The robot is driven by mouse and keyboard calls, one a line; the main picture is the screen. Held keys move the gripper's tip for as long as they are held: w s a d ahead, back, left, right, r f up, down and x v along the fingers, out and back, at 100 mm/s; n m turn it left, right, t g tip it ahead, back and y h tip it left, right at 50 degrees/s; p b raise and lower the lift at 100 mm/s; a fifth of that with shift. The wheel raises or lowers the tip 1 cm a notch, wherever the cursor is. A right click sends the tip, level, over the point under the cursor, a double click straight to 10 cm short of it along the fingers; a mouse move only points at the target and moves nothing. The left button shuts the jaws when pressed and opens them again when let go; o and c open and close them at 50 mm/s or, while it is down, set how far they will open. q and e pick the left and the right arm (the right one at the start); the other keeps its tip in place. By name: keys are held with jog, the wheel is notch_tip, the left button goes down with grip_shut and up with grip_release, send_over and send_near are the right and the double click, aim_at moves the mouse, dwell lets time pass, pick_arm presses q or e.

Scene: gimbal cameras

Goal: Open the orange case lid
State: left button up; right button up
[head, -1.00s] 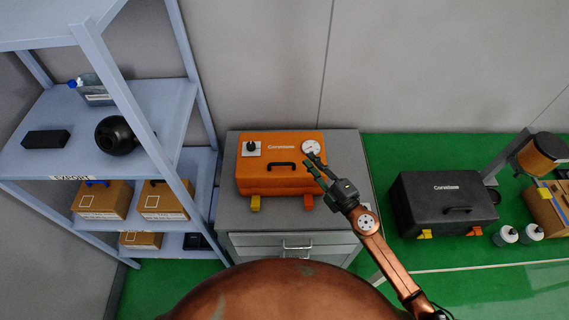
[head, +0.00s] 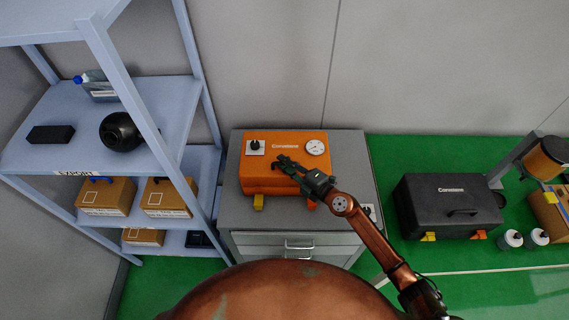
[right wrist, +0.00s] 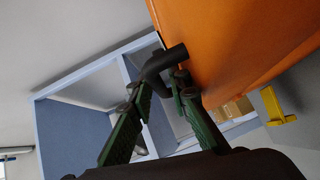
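The orange case (head: 312,179) stands closed on a grey drawer cabinet. It has a dial, a black knob, and yellow and orange front latches. My right gripper (head: 284,163) is in front of the case at its black handle and hides most of it in the head view. In the right wrist view the handle (right wrist: 163,62) reaches between the fingers of my right gripper (right wrist: 157,88). The fingers are apart, with a gap visible around the handle. The case's yellow latch (right wrist: 278,106) hangs at the right there. My left gripper is not in view.
The grey cabinet (head: 236,210) has little free top around the case. A blue shelf rack (head: 165,120) with boxes stands close on the left. A grey wall is behind.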

jog(key=shift+c, duration=0.6)
grip_shut()
